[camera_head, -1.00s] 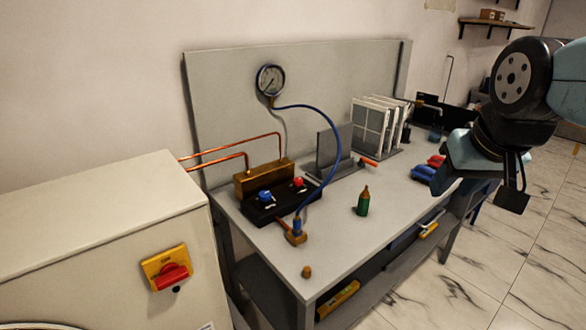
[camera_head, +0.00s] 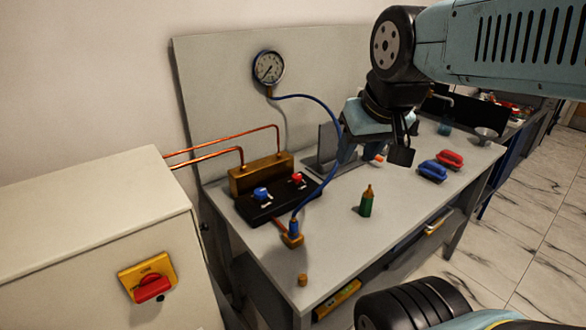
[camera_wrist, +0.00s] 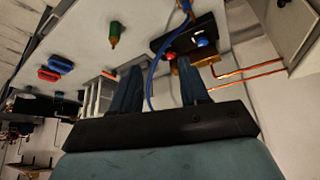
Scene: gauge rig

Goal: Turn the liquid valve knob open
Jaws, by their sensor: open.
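A black valve block with a brass back (camera_head: 262,175) sits on the bench's left part. It carries a blue knob (camera_head: 261,193) and, to its right, a red knob (camera_head: 297,178); I cannot tell from labels which is the liquid valve. Both also show in the wrist view, the blue knob (camera_wrist: 201,42) and the red knob (camera_wrist: 169,56), near my right finger. My gripper (camera_head: 376,150) is open and empty, above the bench and to the right of the block, apart from both knobs. Its fingers spread wide in the wrist view (camera_wrist: 160,75).
A blue hose (camera_head: 331,125) runs from the gauge (camera_head: 268,68) to a brass fitting (camera_head: 292,236). A green bottle (camera_head: 366,203) and a small brass cap (camera_head: 302,280) stand in front. Copper pipes (camera_head: 215,151) reach the grey cabinet (camera_head: 80,215) at left.

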